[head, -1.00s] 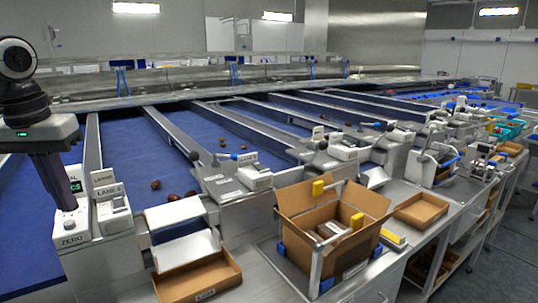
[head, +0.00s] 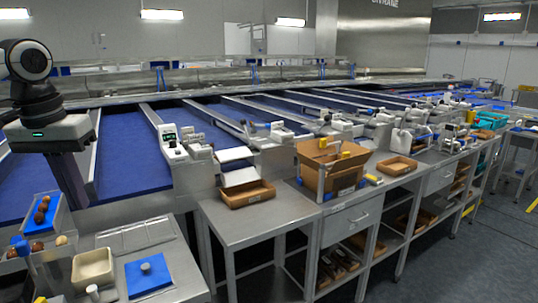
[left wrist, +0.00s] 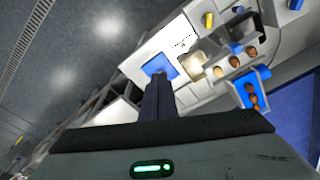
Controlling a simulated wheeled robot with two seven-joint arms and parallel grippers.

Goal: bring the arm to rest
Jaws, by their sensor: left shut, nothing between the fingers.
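My left gripper (head: 80,203) comes in from the left edge of the head view, its dark fingers pointing down. The fingers are shut with nothing between them. They hang just behind a steel side bench (head: 165,262), and I cannot tell their exact height. In the left wrist view the closed fingers (left wrist: 158,80) overlap the edge of a blue mat (left wrist: 160,65). The mat (head: 150,280) also shows in the head view, with a small grey knob on it. My right gripper is in neither view.
A cream bin (head: 92,268) and a blue tray with dates (head: 33,222) stand at lower left. A white unit with a display (head: 172,146) stands by the blue lanes. An open carton (head: 318,160) and a shallow cardboard tray (head: 247,193) sit on the counter.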

